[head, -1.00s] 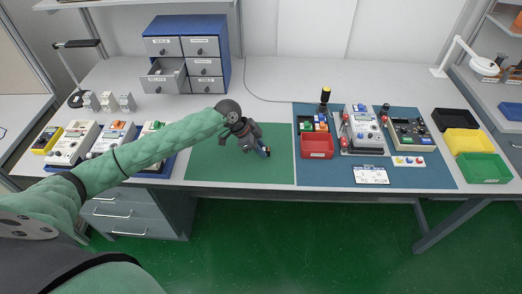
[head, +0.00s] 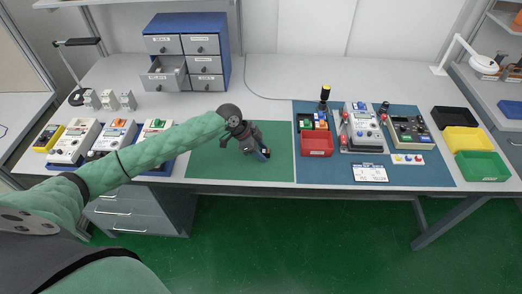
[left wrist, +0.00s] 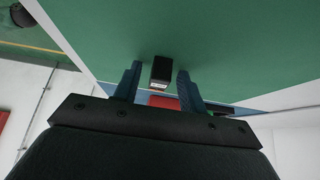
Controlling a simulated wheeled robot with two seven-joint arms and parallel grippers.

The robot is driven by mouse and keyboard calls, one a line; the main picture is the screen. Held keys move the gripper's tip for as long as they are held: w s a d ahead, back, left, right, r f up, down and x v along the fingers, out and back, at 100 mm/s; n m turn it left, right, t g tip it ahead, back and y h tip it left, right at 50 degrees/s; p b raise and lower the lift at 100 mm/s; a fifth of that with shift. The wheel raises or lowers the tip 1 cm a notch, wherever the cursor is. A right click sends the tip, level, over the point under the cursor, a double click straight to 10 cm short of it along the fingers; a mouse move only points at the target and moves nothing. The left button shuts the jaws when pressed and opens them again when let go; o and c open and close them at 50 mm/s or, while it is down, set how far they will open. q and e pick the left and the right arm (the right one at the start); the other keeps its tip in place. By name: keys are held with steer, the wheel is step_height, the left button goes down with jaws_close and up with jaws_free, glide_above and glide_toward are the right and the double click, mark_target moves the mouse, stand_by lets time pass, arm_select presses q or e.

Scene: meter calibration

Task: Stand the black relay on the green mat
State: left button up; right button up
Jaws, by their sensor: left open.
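The black relay (left wrist: 161,70) is a small dark block with a white label strip. In the left wrist view it stands on the green mat (left wrist: 225,45), between the two blue fingers of my left gripper (left wrist: 159,76). The fingers are open, with a gap visible on each side of the relay. In the head view my left gripper (head: 264,154) is low over the right part of the green mat (head: 205,167), and the relay cannot be made out clearly there. My right gripper is not in view.
A drawer cabinet (head: 213,40) with one open drawer (head: 163,84) stands at the back. A blue mat (head: 425,177) on the right holds a red bin (head: 317,145) and meters (head: 361,130). Black, yellow and green trays (head: 482,167) lie farther right. The mat's left part is clear.

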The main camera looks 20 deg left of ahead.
arm_select(q)
steer(key=shift+r, duration=0.15)
steer(key=shift+a+r, duration=0.1)
steer(key=shift+a, duration=0.05)
steer(key=b+v, duration=0.3)
steer(key=v, duration=0.8)
steer(key=shift+r, duration=0.35)
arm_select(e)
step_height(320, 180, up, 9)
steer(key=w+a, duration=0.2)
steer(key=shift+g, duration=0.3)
arm_select(q)
steer(key=shift+s+a+f, duration=0.1)
steer(key=shift+s, duration=0.1)
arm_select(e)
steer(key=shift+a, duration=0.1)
